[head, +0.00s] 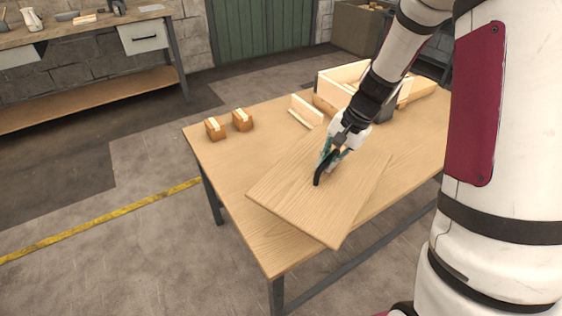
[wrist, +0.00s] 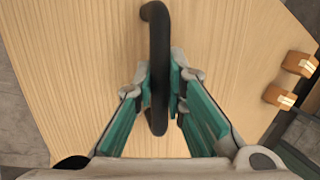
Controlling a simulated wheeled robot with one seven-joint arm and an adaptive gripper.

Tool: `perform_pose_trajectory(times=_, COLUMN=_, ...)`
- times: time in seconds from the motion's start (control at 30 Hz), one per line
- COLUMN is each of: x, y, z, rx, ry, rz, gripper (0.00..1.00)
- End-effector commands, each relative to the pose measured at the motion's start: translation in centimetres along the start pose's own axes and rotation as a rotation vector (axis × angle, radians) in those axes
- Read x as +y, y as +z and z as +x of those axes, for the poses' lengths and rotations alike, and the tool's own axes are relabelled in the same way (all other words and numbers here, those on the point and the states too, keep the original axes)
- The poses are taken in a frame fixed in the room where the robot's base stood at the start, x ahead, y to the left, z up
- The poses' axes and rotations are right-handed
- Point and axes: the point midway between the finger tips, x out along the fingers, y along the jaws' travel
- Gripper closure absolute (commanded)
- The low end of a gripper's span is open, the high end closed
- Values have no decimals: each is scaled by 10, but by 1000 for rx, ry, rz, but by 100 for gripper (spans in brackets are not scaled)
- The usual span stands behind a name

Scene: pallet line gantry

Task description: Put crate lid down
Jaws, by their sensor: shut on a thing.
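The crate lid (head: 297,207) is a flat light wooden board with a black bar handle (head: 317,178) on its upper face. My gripper (head: 327,162) is shut on the handle. In the wrist view my gripper (wrist: 160,88) has its teal fingers on both sides of the handle (wrist: 158,50), and the lid (wrist: 85,60) fills most of the picture. The lid is over the near part of the table (head: 225,170), its near corner reaching past the front edge. I cannot tell whether it touches the tabletop. My arm hides part of the lid's far side.
Two small orange-brown blocks with pale tops, one (head: 215,129) and another (head: 242,120), stand near the table's left edge. An open wooden crate (head: 341,78) and loose boards (head: 306,110) are at the back.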

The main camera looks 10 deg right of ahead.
Motion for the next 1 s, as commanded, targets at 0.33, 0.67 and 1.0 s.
perform_pose_trajectory(times=0.33, x=42, y=-23, z=54, rx=92, ry=-37, rz=307, gripper=100)
perform_pose_trajectory(times=0.67, x=27, y=-27, z=69, rx=110, ry=-43, rz=363, gripper=100)
perform_pose_trajectory(times=1.0, x=-47, y=-34, z=100, rx=110, ry=-42, rz=361, gripper=100)
